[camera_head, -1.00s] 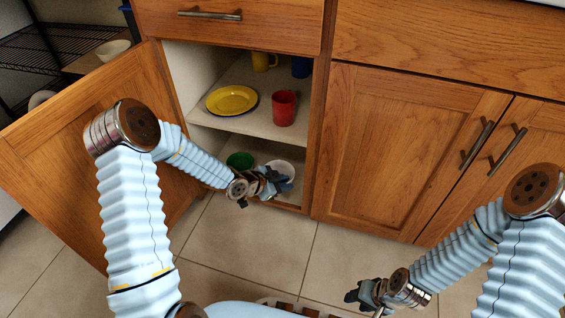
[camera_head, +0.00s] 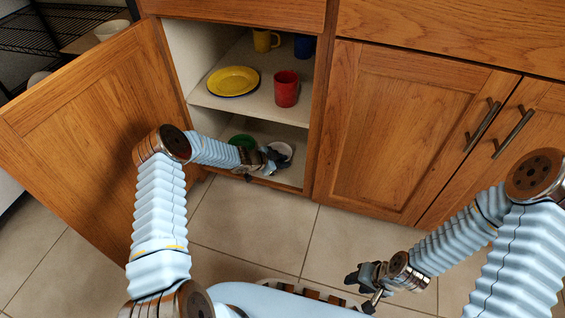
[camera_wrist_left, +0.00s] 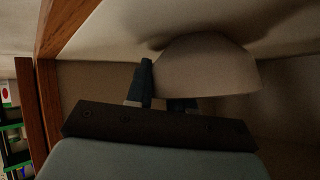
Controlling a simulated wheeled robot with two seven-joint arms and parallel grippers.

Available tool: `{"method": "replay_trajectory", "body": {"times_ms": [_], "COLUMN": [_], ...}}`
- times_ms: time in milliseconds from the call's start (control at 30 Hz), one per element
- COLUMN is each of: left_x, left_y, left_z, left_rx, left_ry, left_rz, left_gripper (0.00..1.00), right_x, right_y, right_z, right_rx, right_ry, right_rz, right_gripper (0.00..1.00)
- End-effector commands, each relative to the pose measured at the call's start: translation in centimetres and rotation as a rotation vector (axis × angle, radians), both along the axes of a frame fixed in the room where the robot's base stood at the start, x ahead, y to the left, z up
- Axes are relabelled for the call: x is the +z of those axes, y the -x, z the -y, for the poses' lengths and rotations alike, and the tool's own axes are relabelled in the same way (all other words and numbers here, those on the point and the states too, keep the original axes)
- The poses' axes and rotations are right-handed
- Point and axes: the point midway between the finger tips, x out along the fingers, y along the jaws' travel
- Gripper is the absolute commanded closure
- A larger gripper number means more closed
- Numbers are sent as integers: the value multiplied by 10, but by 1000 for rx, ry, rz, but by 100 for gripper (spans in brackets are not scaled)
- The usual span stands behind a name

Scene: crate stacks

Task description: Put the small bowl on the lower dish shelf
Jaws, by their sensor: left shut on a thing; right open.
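A small white bowl (camera_head: 281,149) is inside the lower compartment of the open cabinet, at the right. My left gripper (camera_head: 274,159) is shut on it and reaches in over the front edge of the lower shelf (camera_head: 292,174). In the left wrist view the bowl (camera_wrist_left: 205,70) shows pale and large at the fingers (camera_wrist_left: 165,92), close to a pale cabinet surface. I cannot tell whether the bowl rests on the shelf. My right gripper (camera_head: 364,288) is open and empty, low in front of the closed cabinet.
A green dish (camera_head: 242,142) is left of the bowl in the same compartment. The upper shelf (camera_head: 240,105) holds a yellow plate (camera_head: 233,81), a red mug (camera_head: 286,89), a yellow mug (camera_head: 265,40) and a blue cup (camera_head: 304,46). The open door (camera_head: 95,130) stands left of my left arm.

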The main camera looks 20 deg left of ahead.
Motion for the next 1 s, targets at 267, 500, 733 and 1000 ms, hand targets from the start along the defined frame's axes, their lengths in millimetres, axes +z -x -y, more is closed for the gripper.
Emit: {"method": "replay_trajectory", "body": {"times_ms": [267, 500, 733, 1000], "left_x": [-1, 0, 3, 32], "left_y": [0, 0, 0, 30], "left_z": [0, 0, 0, -27], "left_rx": [-1, -1, -1, 1], "left_ry": [0, 0, -1, -2], "left_rz": [0, 0, 1, -1], "left_gripper": [73, 51, 51, 51], "right_x": [-2, -1, 2, 13], "right_y": [0, 0, 0, 1], "right_z": [0, 0, 0, 0], "right_rx": [0, 0, 0, 2], "right_ry": [0, 0, 0, 0], "right_rz": [1, 1, 0, -2], "right_gripper": [57, 57, 57, 57]}}
